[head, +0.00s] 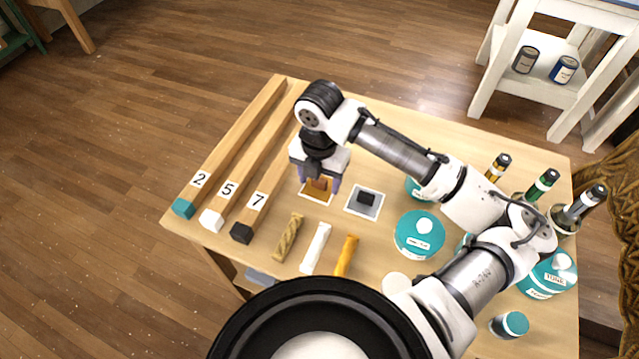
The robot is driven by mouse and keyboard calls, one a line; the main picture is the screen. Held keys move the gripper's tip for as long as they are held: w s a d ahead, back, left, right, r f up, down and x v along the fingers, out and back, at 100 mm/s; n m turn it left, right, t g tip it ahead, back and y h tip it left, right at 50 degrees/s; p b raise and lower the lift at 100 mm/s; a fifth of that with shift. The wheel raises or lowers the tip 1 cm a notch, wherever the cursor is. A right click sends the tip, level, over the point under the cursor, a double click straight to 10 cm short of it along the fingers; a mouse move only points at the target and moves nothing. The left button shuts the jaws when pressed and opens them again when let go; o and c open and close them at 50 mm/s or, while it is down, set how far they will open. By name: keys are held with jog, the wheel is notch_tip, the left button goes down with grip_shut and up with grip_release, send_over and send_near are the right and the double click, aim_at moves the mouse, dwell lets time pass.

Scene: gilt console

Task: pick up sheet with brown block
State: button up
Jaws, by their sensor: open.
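The sheet with the brown block (314,195) lies on the wooden table (400,125). It is a small pale-edged square with an orange-brown middle, and a brown block (319,184) stands on it. My gripper (319,187) points down right over this sheet, with its fingers on either side of the brown block. The jaws are open, and the gripper hides the sheet's far part. I cannot tell whether the fingers touch the block. A second sheet (353,208), grey with a black block (367,198), lies just to the right.
Long wooden bars numbered 2 (230,150), 5 (252,155) and 7 (271,182) lie to the left. Twisted tan, white (316,248) and orange (346,256) pieces lie in front. Teal tins (419,236) and several bottles (541,184) crowd the right, beneath and beside my arm.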

aim_at(320, 180)
jog(key=c, duration=1)
jog(key=shift+r, duration=0.1)
jog(key=shift+c, duration=0.2)
notch_tip(320, 180, up, 20)
jog(key=p, duration=0.1)
jog(key=shift+p, duration=0.3)
jog(key=o, duration=0.3)
jog(key=shift+c, duration=1.2)
